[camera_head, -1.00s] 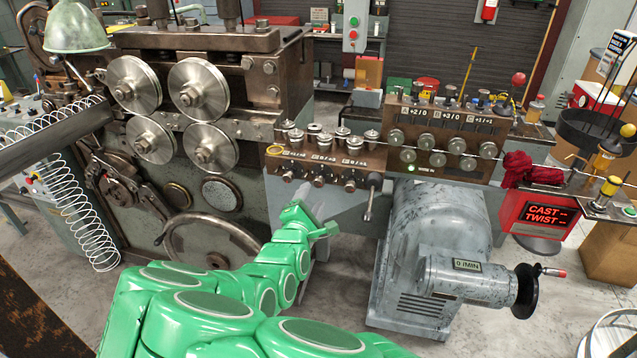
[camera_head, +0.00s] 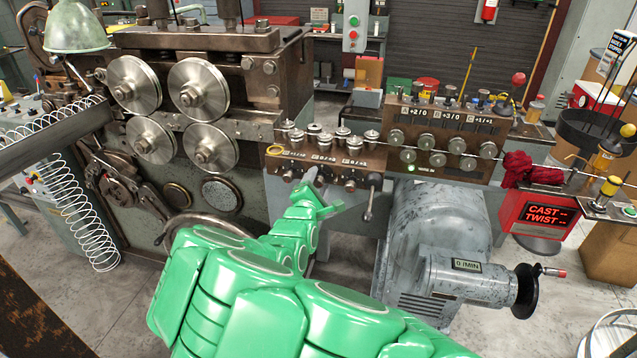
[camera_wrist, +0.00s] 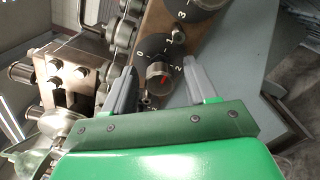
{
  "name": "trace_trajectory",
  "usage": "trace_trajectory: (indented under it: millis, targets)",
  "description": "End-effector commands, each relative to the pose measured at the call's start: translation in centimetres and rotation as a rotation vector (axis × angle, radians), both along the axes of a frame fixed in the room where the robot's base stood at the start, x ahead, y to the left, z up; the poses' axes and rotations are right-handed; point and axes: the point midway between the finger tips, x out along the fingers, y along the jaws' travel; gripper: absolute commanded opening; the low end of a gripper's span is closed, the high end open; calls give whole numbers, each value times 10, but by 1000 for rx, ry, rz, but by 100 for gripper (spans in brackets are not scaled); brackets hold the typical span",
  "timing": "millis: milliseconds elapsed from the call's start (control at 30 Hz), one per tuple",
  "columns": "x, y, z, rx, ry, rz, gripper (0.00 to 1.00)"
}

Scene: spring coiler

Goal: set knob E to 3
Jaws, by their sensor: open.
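No letter E is legible, so I cannot tell which knob is E.
A second dial (camera_wrist: 196,5) lies close by, at the top of the wrist view. A lever (camera_head: 369,196) hangs right of the panel. Rollers (camera_head: 343,133) stand above it. A grey motor housing (camera_head: 435,235) stands below right.

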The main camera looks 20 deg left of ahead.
Motion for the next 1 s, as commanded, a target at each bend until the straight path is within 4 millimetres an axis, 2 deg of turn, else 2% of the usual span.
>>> trace_trajectory:
  millis: [467, 800, 1000]
  targets:
    - [5, -1, 0, -1, 0, -1, 55]
    - [5, -1, -1, -1, 2, -1, 3]
    - [5, -1, -1, 8, 3, -2, 1]
